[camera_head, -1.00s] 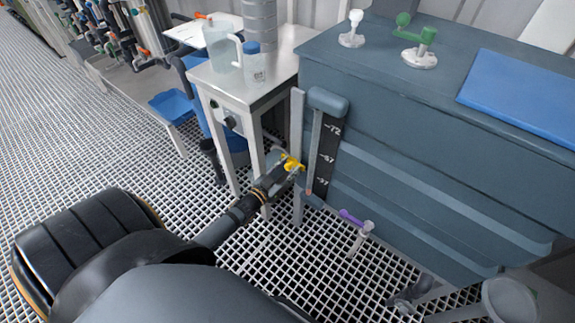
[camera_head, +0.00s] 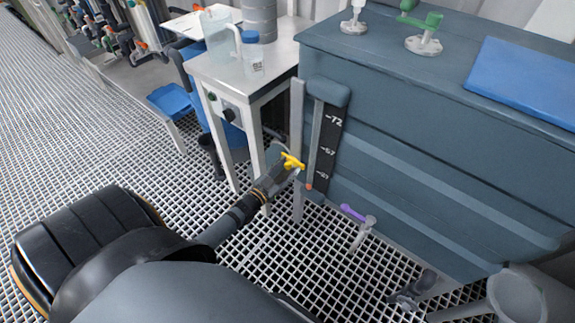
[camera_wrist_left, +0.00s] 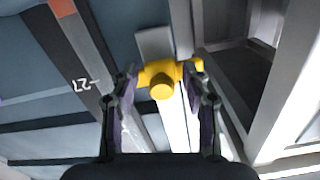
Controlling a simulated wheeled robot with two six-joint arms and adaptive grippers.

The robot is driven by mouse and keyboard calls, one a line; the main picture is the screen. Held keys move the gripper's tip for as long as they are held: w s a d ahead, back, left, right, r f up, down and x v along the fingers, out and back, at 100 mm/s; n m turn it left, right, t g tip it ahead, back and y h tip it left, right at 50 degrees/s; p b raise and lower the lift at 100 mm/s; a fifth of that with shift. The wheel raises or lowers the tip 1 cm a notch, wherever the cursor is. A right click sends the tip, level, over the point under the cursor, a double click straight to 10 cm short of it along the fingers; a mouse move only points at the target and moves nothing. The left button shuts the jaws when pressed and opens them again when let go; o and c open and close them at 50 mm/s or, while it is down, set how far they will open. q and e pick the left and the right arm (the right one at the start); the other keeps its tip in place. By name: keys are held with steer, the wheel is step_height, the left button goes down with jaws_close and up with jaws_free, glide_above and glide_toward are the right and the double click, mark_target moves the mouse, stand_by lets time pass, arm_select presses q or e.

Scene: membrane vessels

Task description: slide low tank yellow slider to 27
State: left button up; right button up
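The yellow slider (camera_head: 291,161) sits on a pale upright post (camera_head: 297,120) beside the blue-grey low tank (camera_head: 420,150). In the left wrist view the slider (camera_wrist_left: 161,78) is between the two fingertips of my left gripper (camera_wrist_left: 162,72), which appear to touch both its sides. My left gripper (camera_head: 286,168) reaches it from the front left in the head view. The dark scale (camera_head: 327,150) with white marks is right of the post. In the wrist view the -27 mark (camera_wrist_left: 86,84) is left of the slider at nearly its height. My right gripper is not in view.
A small white table (camera_head: 245,75) with a jug (camera_head: 220,38) stands left of the post. A purple-handled valve (camera_head: 353,212) is low on the tank, right of the gripper. An orange-red part (camera_head: 309,187) is below the scale. Grating floor is open at left.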

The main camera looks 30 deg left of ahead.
arm_select(q)
steer(key=shift+r, duration=0.15)
steer(key=s, duration=1.2)
steer(key=shift+a, duration=0.45)
steer(key=shift+w, duration=0.1)
